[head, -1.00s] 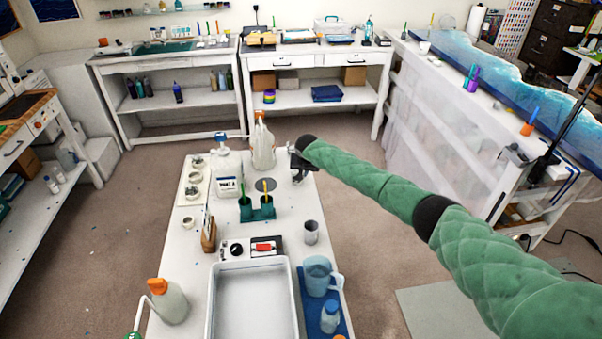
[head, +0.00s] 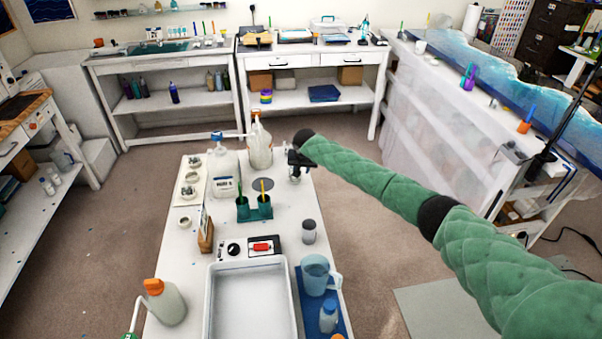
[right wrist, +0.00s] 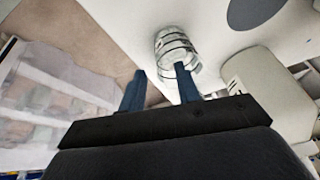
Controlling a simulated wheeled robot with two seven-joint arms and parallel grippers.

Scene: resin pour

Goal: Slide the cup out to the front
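A clear cup (head: 295,175) with dark rings stands near the far right edge of the white table, partly hidden under my right gripper (head: 299,160) in the head view. In the right wrist view the cup (right wrist: 172,40) is just beyond the fingertips. My right gripper (right wrist: 160,73) has its two blue fingers apart with nothing between them. One finger overlaps the cup's lower part in that view; I cannot tell if it touches. A grey cup (head: 309,232) stands nearer on the table. My left gripper is not in view.
A green holder (head: 255,209) with sticks, a white tray (head: 212,310) and a blue pitcher (head: 315,275) are nearer.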

